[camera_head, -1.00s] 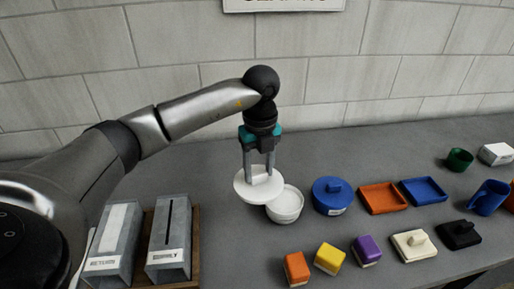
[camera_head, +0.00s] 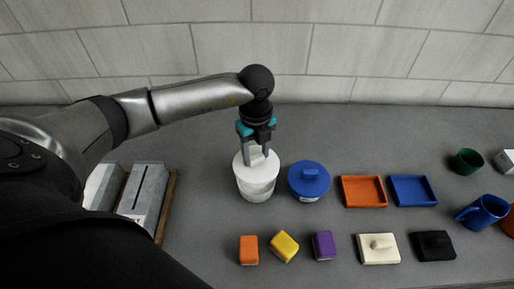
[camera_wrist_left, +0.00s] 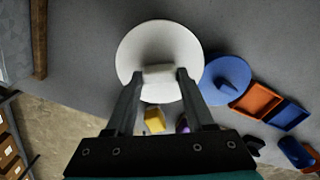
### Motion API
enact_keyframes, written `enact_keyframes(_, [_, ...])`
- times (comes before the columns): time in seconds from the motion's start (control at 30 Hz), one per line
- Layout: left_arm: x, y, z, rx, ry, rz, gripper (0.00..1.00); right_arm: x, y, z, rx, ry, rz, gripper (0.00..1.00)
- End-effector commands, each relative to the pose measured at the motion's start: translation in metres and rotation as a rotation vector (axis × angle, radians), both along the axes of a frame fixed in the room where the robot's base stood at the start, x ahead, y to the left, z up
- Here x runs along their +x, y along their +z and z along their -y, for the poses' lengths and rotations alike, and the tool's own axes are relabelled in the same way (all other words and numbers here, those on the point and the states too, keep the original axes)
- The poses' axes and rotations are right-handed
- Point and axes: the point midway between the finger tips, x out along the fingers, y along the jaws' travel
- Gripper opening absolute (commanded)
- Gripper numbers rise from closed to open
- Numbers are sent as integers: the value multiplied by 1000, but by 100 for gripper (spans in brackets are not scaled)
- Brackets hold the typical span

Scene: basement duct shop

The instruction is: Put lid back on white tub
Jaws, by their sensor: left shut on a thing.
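The white lid (camera_head: 243,165) is in my left gripper (camera_head: 258,157), whose fingers are shut on its raised handle. The white tub (camera_head: 258,188) is directly below the lid, which looks level and covers its opening. I cannot tell whether the lid rests fully on the rim or hovers slightly above it. In the left wrist view the lid (camera_wrist_left: 160,42) is a white disc, with the fingers (camera_wrist_left: 158,76) on both sides of its handle, and it hides the tub. My right gripper is not in view.
A blue lidded tub (camera_head: 309,185) stands close to the right of the white tub. Orange (camera_head: 363,192) and blue (camera_head: 412,191) trays lie farther right. Orange (camera_head: 249,250), yellow (camera_head: 285,247) and purple (camera_head: 324,245) blocks sit in front. Grey boxes (camera_head: 146,195) stand left. The counter behind is clear.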

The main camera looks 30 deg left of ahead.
Motion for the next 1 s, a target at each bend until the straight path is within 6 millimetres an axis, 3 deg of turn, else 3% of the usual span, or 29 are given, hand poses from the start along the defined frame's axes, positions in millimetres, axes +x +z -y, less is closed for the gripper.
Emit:
enact_keyframes(0.6, [0,-55,0,0,-2,-1,1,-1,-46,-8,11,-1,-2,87])
enact_keyframes(1.0, [0,-58,0,0,-1,-1,1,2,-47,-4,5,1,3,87])
